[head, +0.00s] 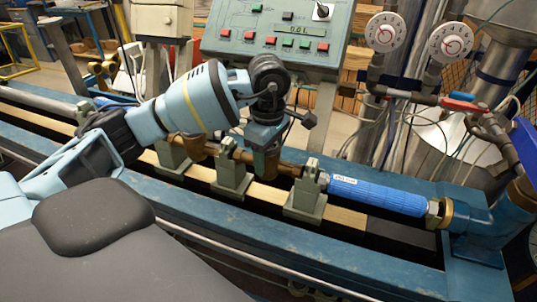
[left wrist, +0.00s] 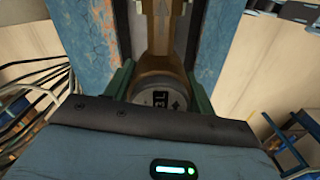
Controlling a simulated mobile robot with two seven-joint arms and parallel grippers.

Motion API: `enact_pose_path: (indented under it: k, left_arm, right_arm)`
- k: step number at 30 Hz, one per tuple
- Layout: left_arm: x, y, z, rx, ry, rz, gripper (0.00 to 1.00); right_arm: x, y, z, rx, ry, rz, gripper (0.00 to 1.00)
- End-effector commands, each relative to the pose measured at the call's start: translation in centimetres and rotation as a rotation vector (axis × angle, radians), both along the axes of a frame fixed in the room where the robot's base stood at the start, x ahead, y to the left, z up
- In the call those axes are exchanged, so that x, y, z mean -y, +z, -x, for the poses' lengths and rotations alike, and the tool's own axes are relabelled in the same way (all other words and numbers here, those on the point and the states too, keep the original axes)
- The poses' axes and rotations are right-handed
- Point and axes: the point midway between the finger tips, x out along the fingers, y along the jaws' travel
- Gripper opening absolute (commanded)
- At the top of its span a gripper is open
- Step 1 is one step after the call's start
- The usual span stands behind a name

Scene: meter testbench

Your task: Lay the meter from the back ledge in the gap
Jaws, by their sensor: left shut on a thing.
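My left gripper (head: 266,140) points down over the blue bench and is shut on a bronze-brown meter (head: 266,165). In the left wrist view the meter (left wrist: 162,62) has a brass body and a round pale face with black marks, between the fingers (left wrist: 160,88). In the head view the meter is in line with the pipe row, between the middle grey-green support (head: 231,177) and the right one (head: 305,197). The gripper hides its top, and I cannot tell whether it rests on the supports. My right gripper is out of view.
A blue cylinder (head: 378,195) runs from the right support to the blue end fitting (head: 480,220). Another brown part (head: 193,147) sits left of the middle support. A control panel (head: 278,32) and two white dials (head: 385,32) stand behind the bench.

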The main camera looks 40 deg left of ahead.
Motion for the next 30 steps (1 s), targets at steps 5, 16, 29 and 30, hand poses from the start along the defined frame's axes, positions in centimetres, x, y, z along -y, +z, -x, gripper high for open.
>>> enact_pose_path:
  k: [5,16,29,30]
  left_arm:
    - [0.01,0.13,-0.06,0.004,0.0,0.001,0.08]
    - [0.01,-0.25,-0.05,0.003,0.0,0.001,0.08]
    - [0.01,-0.47,-0.05,0.004,0.0,0.001,0.08]
    - [0.01,-0.47,-0.05,0.004,0.0,0.001,0.58]
  right_arm:
    - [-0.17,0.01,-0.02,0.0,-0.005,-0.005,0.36]
    - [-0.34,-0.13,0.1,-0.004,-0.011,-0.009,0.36]
    - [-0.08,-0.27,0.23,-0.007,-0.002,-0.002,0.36]
    - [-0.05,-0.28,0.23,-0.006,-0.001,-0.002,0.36]
